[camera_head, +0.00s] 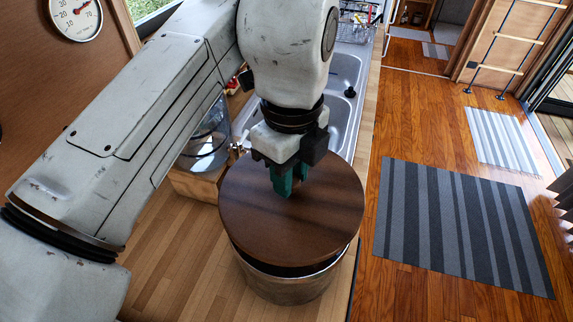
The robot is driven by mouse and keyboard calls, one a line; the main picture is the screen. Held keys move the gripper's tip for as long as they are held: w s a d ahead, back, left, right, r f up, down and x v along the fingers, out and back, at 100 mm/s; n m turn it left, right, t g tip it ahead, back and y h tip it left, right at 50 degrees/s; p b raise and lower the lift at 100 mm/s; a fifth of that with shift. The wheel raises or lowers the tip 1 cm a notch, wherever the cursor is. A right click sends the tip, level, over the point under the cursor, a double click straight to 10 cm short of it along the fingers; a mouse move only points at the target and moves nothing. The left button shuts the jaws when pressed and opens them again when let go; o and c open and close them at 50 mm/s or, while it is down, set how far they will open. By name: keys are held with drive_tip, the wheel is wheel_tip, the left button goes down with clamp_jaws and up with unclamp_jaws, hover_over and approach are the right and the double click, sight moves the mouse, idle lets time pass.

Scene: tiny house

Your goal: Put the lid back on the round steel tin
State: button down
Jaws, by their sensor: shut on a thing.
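The round steel tin (291,289) stands on the wooden counter near its right edge. Its brown round lid (270,232) is over the tin's mouth and hides most of it. A dark band shows between the lid and the steel wall at the front, so I cannot tell whether the lid is seated or held slightly above. My gripper (284,192) points down at the upper middle of the lid, with its green fingers shut on the lid. The part of the lid between the fingers is hidden.
A glass jar (207,143) and a wooden box (194,187) stand behind left of the tin. A steel sink (344,75) lies behind it. The counter (185,262) is clear at front left. The floor with a striped rug (460,225) lies right of the counter edge.

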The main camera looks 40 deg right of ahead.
drive_tip(key=shift+f+b, duration=1.95)
drive_tip(key=shift+f, duration=0.85)
drive_tip(key=shift+w, duration=0.1)
drive_tip(key=shift+f+p, duration=0.2)
drive_tip(key=shift+p, duration=0.1)
idle(0.5)
drive_tip(key=shift+c, duration=1.5)
unclamp_jaws()
